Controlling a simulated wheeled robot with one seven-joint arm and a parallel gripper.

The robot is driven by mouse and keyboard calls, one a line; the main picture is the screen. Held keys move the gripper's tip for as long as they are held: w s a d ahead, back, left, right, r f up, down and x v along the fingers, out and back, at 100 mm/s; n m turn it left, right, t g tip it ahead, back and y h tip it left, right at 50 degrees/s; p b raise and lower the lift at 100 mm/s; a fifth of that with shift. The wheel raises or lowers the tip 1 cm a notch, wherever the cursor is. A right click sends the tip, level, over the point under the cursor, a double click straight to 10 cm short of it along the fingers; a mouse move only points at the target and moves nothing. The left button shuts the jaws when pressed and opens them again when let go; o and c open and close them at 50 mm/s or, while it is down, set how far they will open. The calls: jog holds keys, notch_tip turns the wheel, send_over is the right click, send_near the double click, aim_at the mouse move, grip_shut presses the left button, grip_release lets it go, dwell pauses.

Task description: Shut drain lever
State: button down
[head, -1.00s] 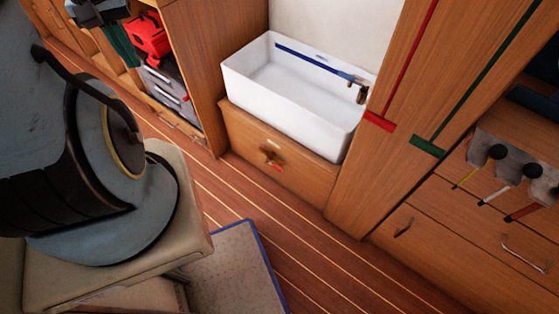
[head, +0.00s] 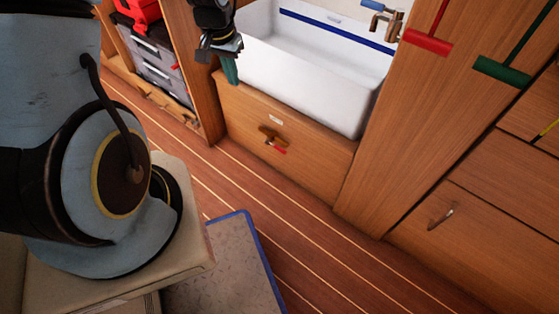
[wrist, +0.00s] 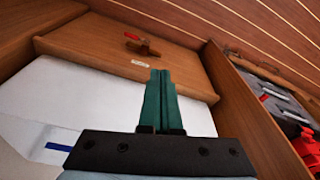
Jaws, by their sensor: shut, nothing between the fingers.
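The drain lever (head: 279,150) has a red handle on a brass-coloured valve (head: 271,134), on the wooden panel under the white sink (head: 300,95). Its handle points down and to the right in the head view. In the wrist view the red handle (wrist: 132,37) lies beyond my fingertips, pointing left from the valve. My gripper (head: 231,72) has green fingers and hangs by the sink's left front corner, above and left of the lever. In the wrist view its fingers (wrist: 160,74) are together and empty, apart from the lever.
A small pale label (head: 276,119) sits above the valve. A tap (head: 382,20) stands at the sink's back right. Grey drawers with a red box (head: 140,10) are on the left. A blue-edged mat (head: 225,265) lies on the floor; the floor before the panel is clear.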

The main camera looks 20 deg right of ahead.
aim_at(281, 150)
jog(key=s+d+f+m+b, duration=0.1)
jog(key=d+f+b, duration=0.2)
jog(key=f, duration=0.6)
jog(key=s+d+f+m+b, duration=0.2)
jog(key=d+f+b, duration=0.2)
jog(key=f, duration=0.5)
jog(key=d, duration=0.2)
jog(key=shift+d+g+h+b, duration=0.3)
jog(key=shift+h, duration=0.1)
jog(key=f+b, duration=0.1)
jog(key=f, duration=0.3)
jog(key=w+d+f+b, duration=0.1)
jog(key=f+b, duration=0.1)
jog(key=f, duration=0.3)
jog(key=d+f+b, duration=0.1)
jog(key=f, duration=0.3)
jog(key=shift+w+d+f, duration=0.15)
jog(key=shift+d+f, duration=0.05)
jog(key=shift+f, duration=0.15)
jog(key=shift+f, duration=0.1)
